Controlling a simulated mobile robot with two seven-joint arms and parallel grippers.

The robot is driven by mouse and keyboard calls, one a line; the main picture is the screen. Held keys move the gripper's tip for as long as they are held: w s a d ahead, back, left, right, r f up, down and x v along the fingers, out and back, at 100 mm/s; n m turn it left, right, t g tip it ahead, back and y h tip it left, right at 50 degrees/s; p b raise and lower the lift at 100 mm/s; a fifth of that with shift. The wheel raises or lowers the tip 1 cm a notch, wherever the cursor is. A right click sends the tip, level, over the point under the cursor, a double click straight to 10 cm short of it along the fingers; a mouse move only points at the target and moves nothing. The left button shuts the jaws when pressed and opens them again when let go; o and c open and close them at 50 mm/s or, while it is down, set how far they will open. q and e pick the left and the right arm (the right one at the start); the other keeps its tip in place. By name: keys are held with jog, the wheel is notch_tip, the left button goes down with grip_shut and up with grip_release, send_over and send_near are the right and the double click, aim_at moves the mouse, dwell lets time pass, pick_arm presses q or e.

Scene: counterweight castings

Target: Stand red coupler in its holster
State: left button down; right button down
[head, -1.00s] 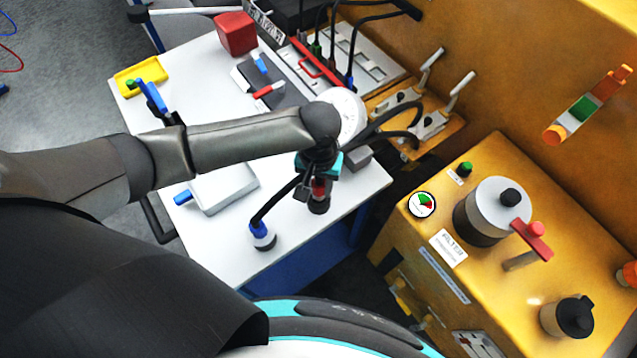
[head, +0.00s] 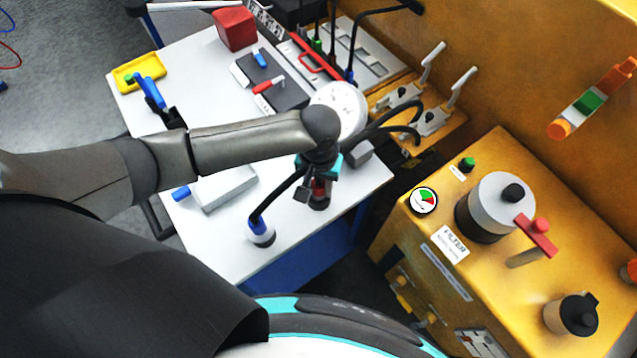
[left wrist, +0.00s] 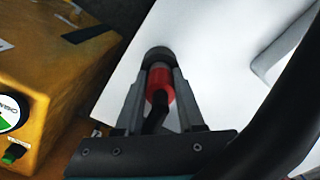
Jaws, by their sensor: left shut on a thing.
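The red coupler (head: 319,187) is upright at the right part of the white table, partly hidden under my left wrist. My left gripper (head: 319,180) is shut on it from above. In the left wrist view both fingers of the gripper (left wrist: 160,85) lie along the sides of the red coupler (left wrist: 160,82). A dark round cup, seemingly the holster (head: 320,203), is directly below the red body; its dark rim (left wrist: 158,53) shows beyond the fingertips. I cannot tell how deep the coupler sits in it. My right gripper is not in view.
A blue-topped coupler (head: 260,228) with a black hose stands left of the red one on the white table (head: 290,235). A grey block (head: 359,151) and a white round dial (head: 340,108) are close behind. The yellow machine (head: 400,235) stands to the right.

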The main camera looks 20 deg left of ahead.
pick_arm(q)
jog(key=shift+f, duration=0.25)
jog(key=shift+c, duration=2.2)
grip_release()
notch_tip(320, 180, up, 15)
jog(key=p, duration=0.2)
jog(key=shift+r, duration=0.15)
